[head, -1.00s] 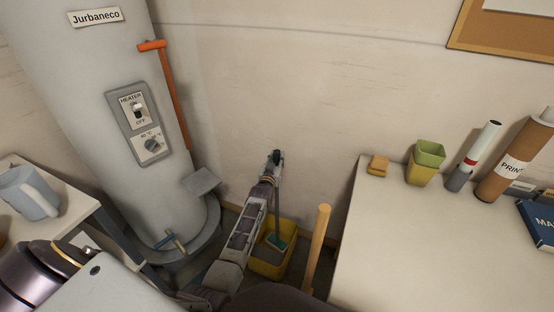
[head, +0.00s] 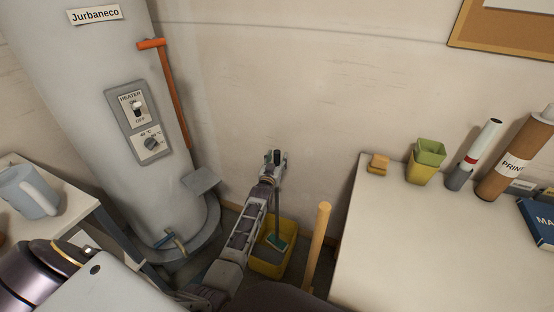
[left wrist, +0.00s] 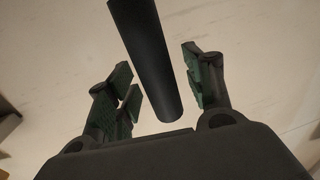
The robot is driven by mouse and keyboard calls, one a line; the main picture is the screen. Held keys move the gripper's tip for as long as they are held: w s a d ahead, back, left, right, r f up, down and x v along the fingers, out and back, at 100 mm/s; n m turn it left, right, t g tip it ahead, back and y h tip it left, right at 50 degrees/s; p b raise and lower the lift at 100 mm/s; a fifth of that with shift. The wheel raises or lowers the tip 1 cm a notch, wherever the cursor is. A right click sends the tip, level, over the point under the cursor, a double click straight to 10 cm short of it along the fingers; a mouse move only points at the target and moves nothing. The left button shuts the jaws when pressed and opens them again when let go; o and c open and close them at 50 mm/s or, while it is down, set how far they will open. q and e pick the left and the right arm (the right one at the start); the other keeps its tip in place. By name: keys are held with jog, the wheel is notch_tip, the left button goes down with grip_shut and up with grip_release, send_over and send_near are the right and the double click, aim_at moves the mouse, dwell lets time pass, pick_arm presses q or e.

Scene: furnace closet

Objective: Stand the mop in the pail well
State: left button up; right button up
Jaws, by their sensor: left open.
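The mop has a dark handle (head: 277,205) and a green head (head: 277,243). It stands nearly upright, with its head inside the yellow pail (head: 268,266) on the floor; a grey part shows in the pail beside the head. My left gripper (head: 275,160) is open at the top of the handle, with a finger on each side. In the left wrist view, the handle's dark end (left wrist: 150,60) lies between the spread fingers, with gaps on both sides. My left arm hides part of the pail's left side. My right gripper is not in view.
A wooden pole (head: 317,245) stands just right of the pail. A white table (head: 430,245) with cups and tubes is on the right. A grey heater tank (head: 130,130) stands left, with an orange-handled tool (head: 172,95) against it. The wall is close behind.

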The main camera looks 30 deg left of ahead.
pick_arm(q)
jog(key=shift+s, duration=0.1)
jog(key=shift+v, duration=3.65)
jog(key=shift+r, duration=0.1)
notch_tip(320, 180, up, 9)
jog(key=p, duration=0.9)
jog(key=shift+r+p, duration=0.45)
jog(key=shift+p, duration=0.1)
